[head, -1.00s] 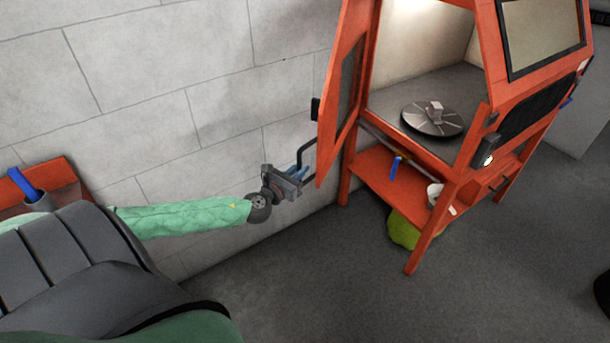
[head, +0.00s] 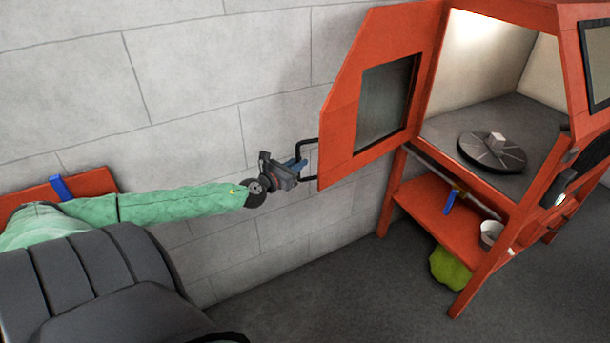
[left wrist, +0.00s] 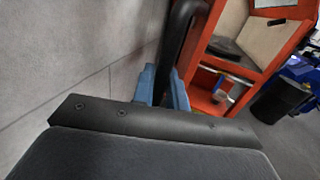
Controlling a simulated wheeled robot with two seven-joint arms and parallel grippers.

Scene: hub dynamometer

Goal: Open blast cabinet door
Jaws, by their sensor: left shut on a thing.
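The orange blast cabinet (head: 430,120) stands at the right in the head view, and its door (head: 345,120) with a dark window stands wide open on the left side. A black bar handle (head: 309,142) is on the door's free edge. My left gripper (head: 299,169) is shut on this handle, at arm's length. In the left wrist view the blue fingertips (left wrist: 161,88) are on either side of the black handle (left wrist: 180,35). A round slotted turntable (head: 492,152) with a small light block shows inside the cabinet. My right gripper is not in view.
A pale block wall (head: 190,80) runs close behind the door and my left arm. The cabinet's lower shelf (head: 430,208) holds a white container (head: 491,234). A green-yellow bag (head: 449,268) lies on the floor below. The grey floor in front is clear.

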